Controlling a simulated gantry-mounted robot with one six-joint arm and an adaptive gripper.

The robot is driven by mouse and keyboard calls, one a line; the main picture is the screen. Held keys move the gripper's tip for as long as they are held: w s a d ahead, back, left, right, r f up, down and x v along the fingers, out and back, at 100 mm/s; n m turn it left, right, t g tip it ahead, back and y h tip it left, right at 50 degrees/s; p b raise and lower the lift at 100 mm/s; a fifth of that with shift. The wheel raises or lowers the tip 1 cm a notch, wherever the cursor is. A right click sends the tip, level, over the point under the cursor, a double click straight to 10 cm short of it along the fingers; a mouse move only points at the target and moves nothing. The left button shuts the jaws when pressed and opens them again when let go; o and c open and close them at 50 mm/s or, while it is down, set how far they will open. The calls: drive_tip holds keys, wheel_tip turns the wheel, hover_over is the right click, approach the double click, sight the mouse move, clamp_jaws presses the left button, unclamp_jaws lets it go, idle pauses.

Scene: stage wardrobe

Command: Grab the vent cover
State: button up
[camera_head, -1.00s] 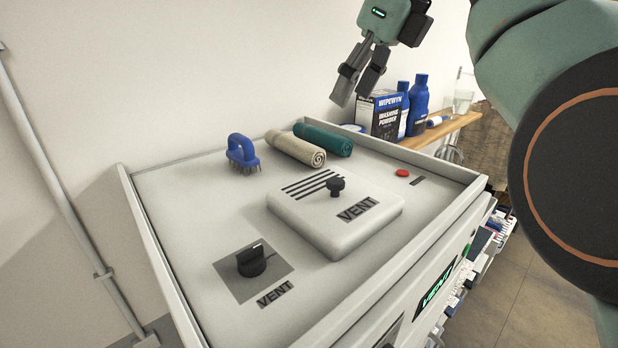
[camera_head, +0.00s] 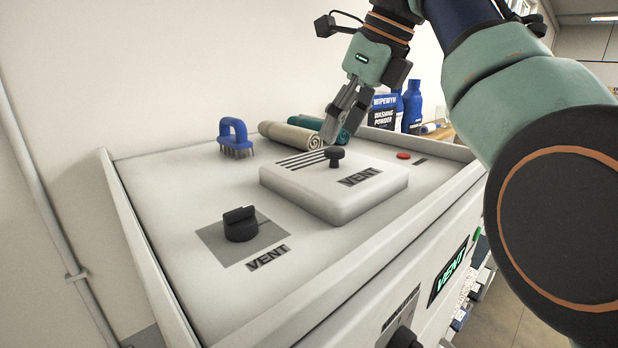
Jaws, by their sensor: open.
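The vent cover (camera_head: 333,190) is a pale square lid with dark slots, a small black knob (camera_head: 334,157) and the label VENT. It lies flat on top of the white machine (camera_head: 180,248). My gripper (camera_head: 338,132) points down at the cover from above and behind, its fingertips close to the knob in the picture. No contact with the knob shows. The gripper is open and holds nothing; the gap between its fingers is hard to see from this side.
A black dial (camera_head: 240,224) is at the front left. A blue brush (camera_head: 235,138), a beige roll (camera_head: 288,135) and a partly hidden teal roll (camera_head: 305,122) lie behind the cover. A red button (camera_head: 403,156) is at right. A washing powder box (camera_head: 383,112) and blue bottles (camera_head: 413,105) stand beyond.

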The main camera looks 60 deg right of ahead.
sight(335, 149)
drive_tip(key=b+x, duration=0.1)
drive_tip(key=x, duration=0.1)
drive_tip(key=s+b+x, duration=0.1)
drive_tip(key=b+x, duration=0.1)
drive_tip(key=x, duration=0.1)
drive_tip(key=shift+a+f, duration=0.1)
drive_tip(key=shift+f, duration=0.05)
drive_tip(key=shift+w, duration=0.25)
clamp_jaws()
